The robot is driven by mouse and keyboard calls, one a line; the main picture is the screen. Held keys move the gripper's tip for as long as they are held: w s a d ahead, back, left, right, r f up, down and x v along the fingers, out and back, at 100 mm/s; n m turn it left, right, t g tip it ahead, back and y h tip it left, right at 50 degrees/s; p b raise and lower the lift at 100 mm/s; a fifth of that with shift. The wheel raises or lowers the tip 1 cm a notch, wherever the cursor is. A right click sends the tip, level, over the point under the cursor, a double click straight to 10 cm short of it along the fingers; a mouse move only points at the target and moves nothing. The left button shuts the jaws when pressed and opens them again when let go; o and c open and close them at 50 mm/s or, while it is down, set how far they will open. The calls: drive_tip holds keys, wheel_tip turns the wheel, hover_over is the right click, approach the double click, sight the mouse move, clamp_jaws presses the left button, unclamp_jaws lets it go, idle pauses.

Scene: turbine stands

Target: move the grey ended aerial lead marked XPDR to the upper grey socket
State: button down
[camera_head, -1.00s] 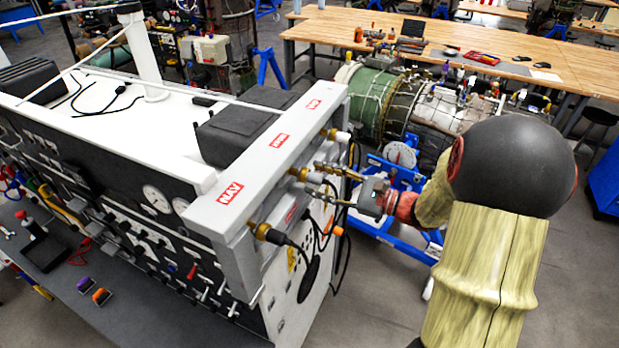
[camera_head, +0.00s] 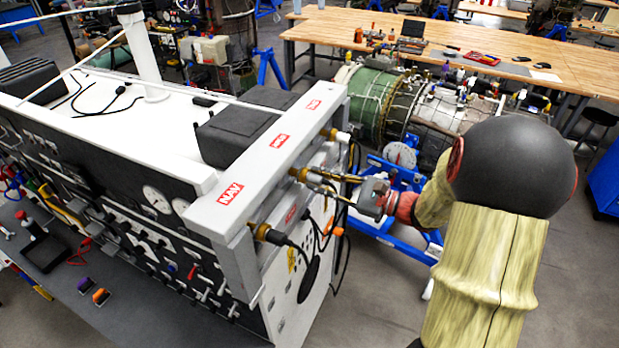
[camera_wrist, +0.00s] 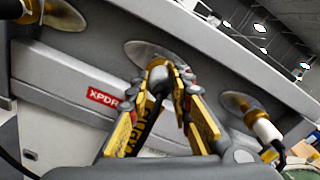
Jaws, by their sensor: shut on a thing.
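My gripper (camera_head: 318,180) is at the middle brass socket (camera_head: 299,173) on the end face of the white-framed test bench, its two fingers closed together. In the wrist view, the yellow-padded fingertips (camera_wrist: 168,82) are shut on a grey plug end (camera_wrist: 156,76). The plug is at the round brass socket (camera_wrist: 150,52), and whether it is fully seated cannot be told. A red XPDR label (camera_wrist: 102,97) is on the panel to its left. The fingers hide much of the lead. I cannot make out which socket is the upper grey one.
A white-ended plug (camera_head: 342,136) sits in a neighbouring socket, also in the wrist view (camera_wrist: 265,130). A black plug (camera_head: 272,235) with a hanging black cable sits in the nearer one. Loose cables hang below. A blue engine stand (camera_head: 385,235) is behind my gripper.

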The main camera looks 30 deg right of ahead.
sight(323, 182)
drive_tip(key=shift+d, duration=0.15)
idle(0.4)
drive_tip(key=shift+s+d, duration=0.25)
drive_tip(key=shift+s, duration=0.15)
drive_tip(key=shift+s+d, duration=0.1)
drive_tip(key=shift+s, duration=0.05)
drive_tip(key=shift+v, duration=1.35)
